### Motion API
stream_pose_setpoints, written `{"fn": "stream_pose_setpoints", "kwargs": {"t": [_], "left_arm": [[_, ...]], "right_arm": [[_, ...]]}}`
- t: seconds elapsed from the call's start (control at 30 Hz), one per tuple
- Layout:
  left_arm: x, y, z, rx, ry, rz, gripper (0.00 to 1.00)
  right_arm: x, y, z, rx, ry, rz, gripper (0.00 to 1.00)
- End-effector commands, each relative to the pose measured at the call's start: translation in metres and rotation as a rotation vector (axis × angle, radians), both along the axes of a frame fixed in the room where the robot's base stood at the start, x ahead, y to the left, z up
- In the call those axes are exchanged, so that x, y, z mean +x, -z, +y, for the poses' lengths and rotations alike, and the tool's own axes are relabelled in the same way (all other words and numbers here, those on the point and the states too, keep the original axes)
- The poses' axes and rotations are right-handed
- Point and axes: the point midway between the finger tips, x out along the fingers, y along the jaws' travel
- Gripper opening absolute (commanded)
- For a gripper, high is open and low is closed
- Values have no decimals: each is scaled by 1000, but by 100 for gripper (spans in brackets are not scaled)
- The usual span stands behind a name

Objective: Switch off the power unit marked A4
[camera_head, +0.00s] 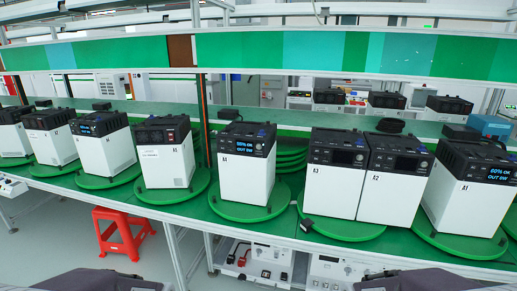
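The small text seems to read a percentage, OK and an OUT value. The label is small and hard to read. Neither gripper shows; only dark parts of my own arms or body show at the bottom edge.
To its right stand units A3 (332,188) and A2 (391,196) with dark screens, and A1 (463,202) with a lit display. To its left are A5 (166,167) and several more. A red stool (123,232) stands on the floor before the bench.

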Motion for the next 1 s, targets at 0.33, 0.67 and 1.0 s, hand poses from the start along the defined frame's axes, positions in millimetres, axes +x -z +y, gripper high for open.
{"fn": "stream_pose_setpoints", "kwargs": {"t": [0.33, 0.67, 1.0], "left_arm": [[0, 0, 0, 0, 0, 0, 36], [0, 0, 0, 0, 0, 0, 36], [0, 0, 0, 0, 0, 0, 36]], "right_arm": [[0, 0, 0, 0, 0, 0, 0], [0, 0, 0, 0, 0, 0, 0], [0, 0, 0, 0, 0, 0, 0]]}}
